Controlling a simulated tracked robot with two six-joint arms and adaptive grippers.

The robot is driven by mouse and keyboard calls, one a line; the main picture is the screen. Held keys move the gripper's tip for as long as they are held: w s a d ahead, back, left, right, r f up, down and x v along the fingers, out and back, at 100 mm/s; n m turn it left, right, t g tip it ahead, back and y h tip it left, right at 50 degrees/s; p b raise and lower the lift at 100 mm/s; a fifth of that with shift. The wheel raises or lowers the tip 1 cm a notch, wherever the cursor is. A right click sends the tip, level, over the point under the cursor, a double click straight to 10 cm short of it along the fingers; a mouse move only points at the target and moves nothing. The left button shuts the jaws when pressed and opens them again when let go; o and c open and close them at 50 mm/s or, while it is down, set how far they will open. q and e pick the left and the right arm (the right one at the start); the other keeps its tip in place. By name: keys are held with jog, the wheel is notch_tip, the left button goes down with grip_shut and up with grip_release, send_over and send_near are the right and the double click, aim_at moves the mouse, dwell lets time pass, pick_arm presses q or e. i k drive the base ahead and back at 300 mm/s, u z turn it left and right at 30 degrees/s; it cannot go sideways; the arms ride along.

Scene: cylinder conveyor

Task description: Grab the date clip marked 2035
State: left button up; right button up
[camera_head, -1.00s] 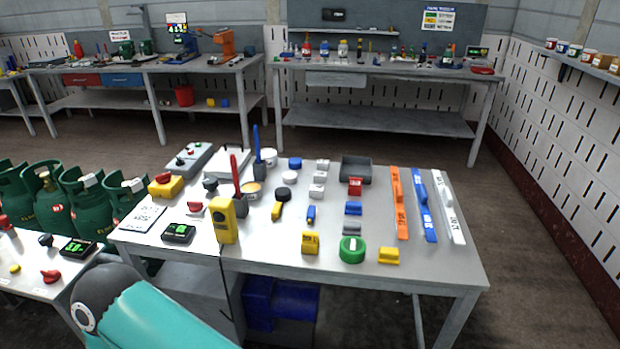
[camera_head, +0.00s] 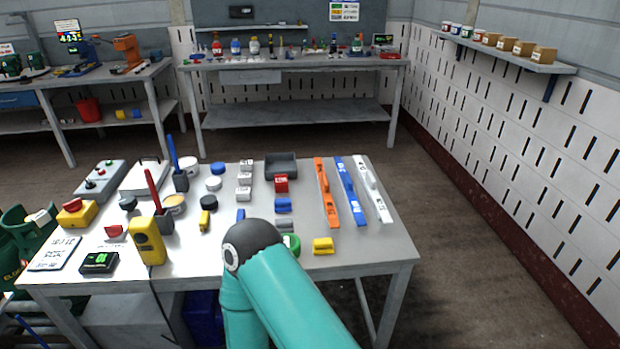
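Small block-shaped pieces that may be date clips stand on the grey table (camera_head: 380,250). There are white ones (camera_head: 244,179), a red one (camera_head: 281,184), a blue one (camera_head: 283,205) and a yellow one (camera_head: 323,246). Their markings are too small to read, so I cannot tell which is marked 2035. A teal arm link of mine with a dark grey joint covers the table's front middle. It hides part of a green round thing (camera_head: 292,243) and whatever else lies behind it. Neither of my grippers is in view.
Orange (camera_head: 326,190), blue (camera_head: 350,190) and white (camera_head: 372,188) long strips lie at the table's right. A dark tray (camera_head: 281,160) stands at the back. A yellow handheld device (camera_head: 147,241) stands front left. Open floor lies right of the table.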

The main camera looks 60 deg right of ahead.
aim_at(244, 180)
jog(key=u, duration=0.65)
jog(key=i, duration=0.1)
jog(key=u, duration=4.15)
jog(key=k, duration=0.5)
jog(key=z, duration=5.6)
jog(key=k, duration=0.5)
jog(key=z, duration=0.05)
